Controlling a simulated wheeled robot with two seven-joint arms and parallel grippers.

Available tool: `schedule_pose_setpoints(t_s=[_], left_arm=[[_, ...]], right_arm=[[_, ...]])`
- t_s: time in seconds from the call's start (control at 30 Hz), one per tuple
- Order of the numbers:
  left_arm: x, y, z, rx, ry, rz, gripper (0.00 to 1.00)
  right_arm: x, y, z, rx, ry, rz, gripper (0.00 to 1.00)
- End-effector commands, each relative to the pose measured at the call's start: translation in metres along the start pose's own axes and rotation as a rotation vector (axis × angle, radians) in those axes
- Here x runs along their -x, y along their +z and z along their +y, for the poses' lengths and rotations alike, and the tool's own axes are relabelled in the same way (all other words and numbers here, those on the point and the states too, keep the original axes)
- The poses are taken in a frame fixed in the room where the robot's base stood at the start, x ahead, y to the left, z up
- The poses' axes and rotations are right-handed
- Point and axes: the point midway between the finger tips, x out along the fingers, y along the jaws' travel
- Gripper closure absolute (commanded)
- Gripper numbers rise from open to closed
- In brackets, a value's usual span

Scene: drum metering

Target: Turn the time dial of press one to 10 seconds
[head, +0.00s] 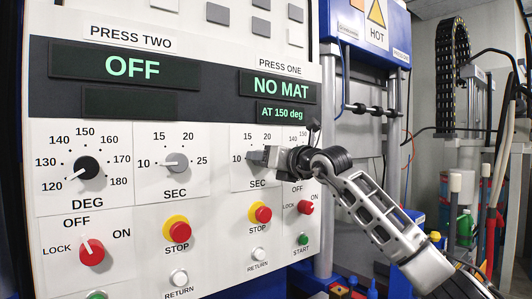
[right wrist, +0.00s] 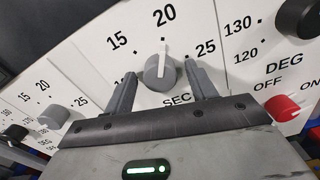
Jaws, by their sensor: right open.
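The time dial of press one is a grey knob with a white pointer (right wrist: 159,72), above the SEC label in the right wrist view. Its pointer stands at about the 20 mark. My right gripper (right wrist: 161,70) is open, with one finger on each side of the knob and a visible gap at both sides. The press one display (head: 281,87) reads NO MAT. My left gripper is not in view.
The black DEG dial (right wrist: 298,17) and red switch (right wrist: 282,108) lie right of the time dial. Press two's time dial (head: 176,163) is to the left. Below are a red STOP button (head: 263,214), a white RETURN button (head: 259,254) and a green START button (head: 302,239).

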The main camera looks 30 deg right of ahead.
Motion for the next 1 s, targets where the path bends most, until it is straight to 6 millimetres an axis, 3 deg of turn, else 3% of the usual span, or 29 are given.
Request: schedule_pose_setpoints(t_s=[0.33, 0.5, 1.0], left_arm=[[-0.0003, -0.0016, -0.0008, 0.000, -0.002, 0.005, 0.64], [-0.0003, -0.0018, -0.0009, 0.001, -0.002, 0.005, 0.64], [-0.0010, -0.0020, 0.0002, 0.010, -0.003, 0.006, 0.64]], right_arm=[[-0.0040, -0.0007, -0.0002, 0.001, -0.001, 0.000, 0.44], [-0.0038, -0.0006, -0.0003, 0.000, -0.001, 0.000, 0.88], [-0.0036, -0.0006, -0.0004, 0.107, -0.001, 0.000, 0.88]])
